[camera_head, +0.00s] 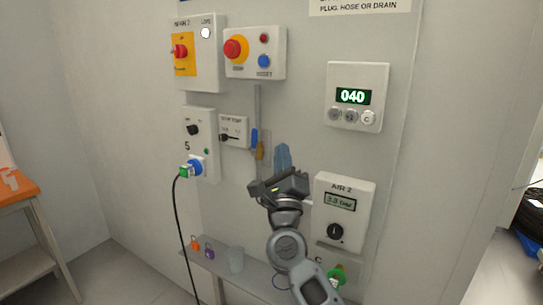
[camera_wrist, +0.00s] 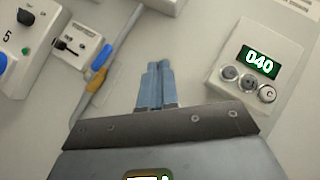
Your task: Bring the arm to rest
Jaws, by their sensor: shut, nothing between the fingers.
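My gripper (camera_head: 282,150) is raised in front of the wall panel, between the small switch box and the counter box. Its two blue fingers are together with nothing between them. In the wrist view the closed fingers (camera_wrist: 156,68) point up the picture toward the bare panel. The head view does not show clearly how far the fingertips are from the panel. My arm reaches up from the bottom of the head view.
A counter box showing 040 (camera_head: 358,97) is right of my gripper. The AIR 2 box (camera_head: 344,205) is close to my wrist's right. A blue and yellow valve (camera_head: 257,143) is to the left. A shelf (camera_head: 213,264) with padlocks and a cup (camera_head: 236,260) is below.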

